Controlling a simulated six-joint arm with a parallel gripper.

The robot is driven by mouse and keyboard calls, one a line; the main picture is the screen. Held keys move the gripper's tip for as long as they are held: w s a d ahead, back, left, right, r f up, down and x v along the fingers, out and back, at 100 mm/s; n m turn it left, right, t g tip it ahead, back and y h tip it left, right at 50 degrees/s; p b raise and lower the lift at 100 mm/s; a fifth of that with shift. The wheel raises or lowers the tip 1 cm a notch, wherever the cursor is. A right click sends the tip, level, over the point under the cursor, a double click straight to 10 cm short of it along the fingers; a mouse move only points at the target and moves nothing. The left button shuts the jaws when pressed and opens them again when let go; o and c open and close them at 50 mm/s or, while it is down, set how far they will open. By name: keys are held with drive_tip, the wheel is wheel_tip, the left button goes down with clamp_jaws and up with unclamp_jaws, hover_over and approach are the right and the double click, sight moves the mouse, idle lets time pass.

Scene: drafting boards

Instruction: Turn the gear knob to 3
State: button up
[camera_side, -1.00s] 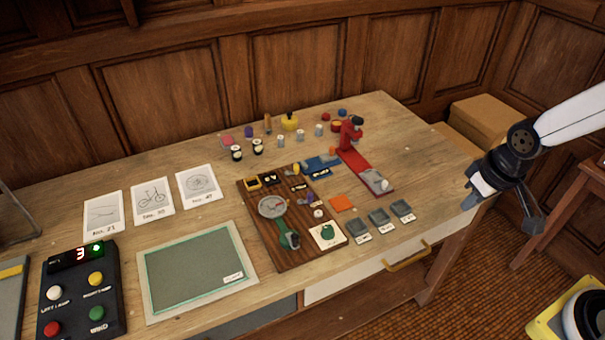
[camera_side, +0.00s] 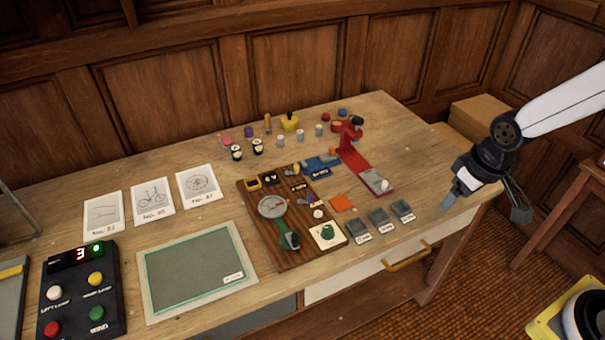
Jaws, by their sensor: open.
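A wooden board (camera_side: 258,213) on the table carries several small fittings. At its front right corner a white square plate (camera_side: 337,241) bears a round green knob (camera_side: 327,231). Beside it is a dark knob-like piece (camera_side: 290,240) at the end of a green strip. I cannot tell for sure which is the gear knob, and no dial numbers are readable. My gripper (camera_side: 485,206) is open and empty, in the air by the table's right end, well to the right of the board. It touches nothing.
Three grey trays (camera_side: 380,220) and an orange square (camera_side: 342,203) lie right of the board. A red stand (camera_side: 352,135) rises behind them. A control box (camera_side: 82,288) with a lit 3 stands at the left, near a green framed panel (camera_side: 190,270).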

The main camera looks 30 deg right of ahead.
drive_tip(key=w+a+f+n+g, duration=0.1)
drive_tip(key=w+a+f+n, duration=0.2)
drive_tip(key=w+a+n, duration=0.45)
drive_tip(key=n+g, duration=0.1)
drive_tip(key=n, duration=0.4)
hover_over(328, 228)
wheel_tip(328, 228, down, 7)
drive_tip(key=shift+f, duration=0.1)
drive_tip(key=shift+f, duration=0.15)
drive_tip(key=shift+f, duration=3.75)
clamp_jaws()
